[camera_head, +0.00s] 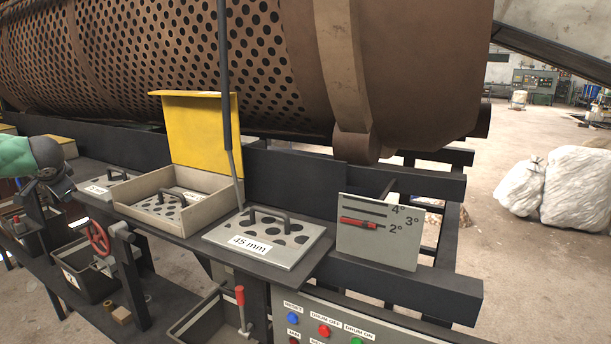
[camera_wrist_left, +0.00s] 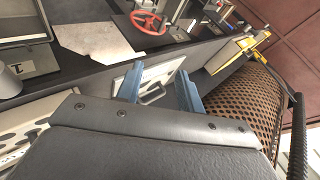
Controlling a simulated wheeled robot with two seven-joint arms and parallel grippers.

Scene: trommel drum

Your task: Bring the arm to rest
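My left arm enters the head view from the left edge, with a green sleeve and a dark wrist. Its left gripper (camera_head: 58,186) hangs beside the far-left plate (camera_head: 92,190); its fingers are hard to make out there. In the left wrist view the two blue fingers of the left gripper (camera_wrist_left: 160,72) stand apart with nothing held. A pale plate with a dark handle (camera_wrist_left: 152,92) shows beyond and between them; I cannot tell the distance. My right gripper is in neither view.
The perforated drum (camera_head: 150,50) spans the back. An open tray with a yellow lid (camera_head: 202,125), a 45 mm plate (camera_head: 305,245) and an angle board (camera_head: 350,255) line the bench. A red handwheel (camera_head: 97,237) stands below the bench, near my left arm.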

